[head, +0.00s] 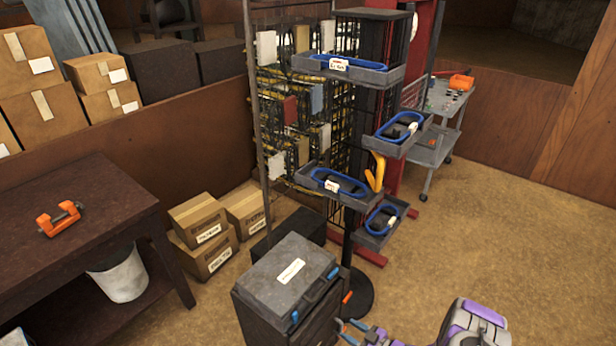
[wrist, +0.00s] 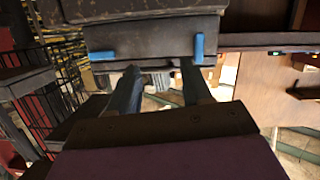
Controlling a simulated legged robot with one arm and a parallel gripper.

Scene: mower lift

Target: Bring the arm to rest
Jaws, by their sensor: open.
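My gripper (head: 362,332) shows at the bottom edge of the head view, just right of the grey toolbox and low over the floor. In the wrist view my gripper's fingers (wrist: 158,88) stand apart with nothing seen between them. My purple and grey arm lies at the bottom right of the head view. The grey toolbox (head: 272,268), with a white label and blue latches, sits on a dark cabinet (head: 320,325). In the wrist view a dark case with two blue latches (wrist: 140,42) is just beyond the fingertips; I cannot tell whether they touch it.
A stand with grey trays (head: 340,70) holding blue loops rises behind the toolbox. A yellow hook-like piece (head: 376,172) hangs there. A dark table (head: 90,215) with an orange clamp (head: 60,218) is at left. Cardboard boxes (head: 203,238) sit on the floor. The floor at right (head: 510,240) is clear.

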